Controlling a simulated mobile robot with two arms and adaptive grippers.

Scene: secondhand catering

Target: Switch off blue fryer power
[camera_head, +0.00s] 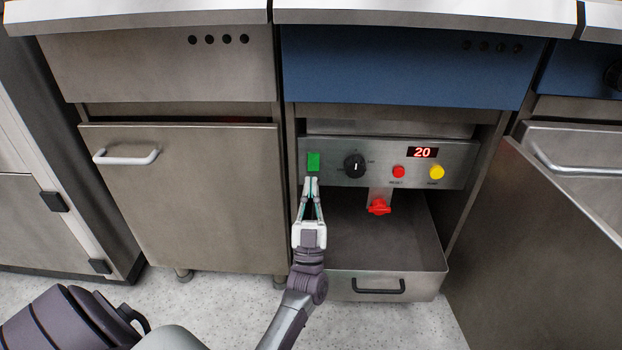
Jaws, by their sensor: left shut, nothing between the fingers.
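The blue fryer (400,75) stands in the middle right with a blue upper panel and an open front. Inside is a steel control panel (455,160). The panel also has a black knob (355,165), a red reset button (399,171), a yellow button (437,172) and a red display reading 20 (422,152). My left gripper (311,181) is shut and empty, pointing up, with its tips just below the green switch. I cannot tell whether they touch the panel. My right gripper is not in view.
A red valve handle (379,206) hangs below the panel over a pulled-out steel drawer (418,260). An open door (545,250) stands at the right. A closed grey cabinet (190,200) with a white handle is at the left. Speckled floor shows in front.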

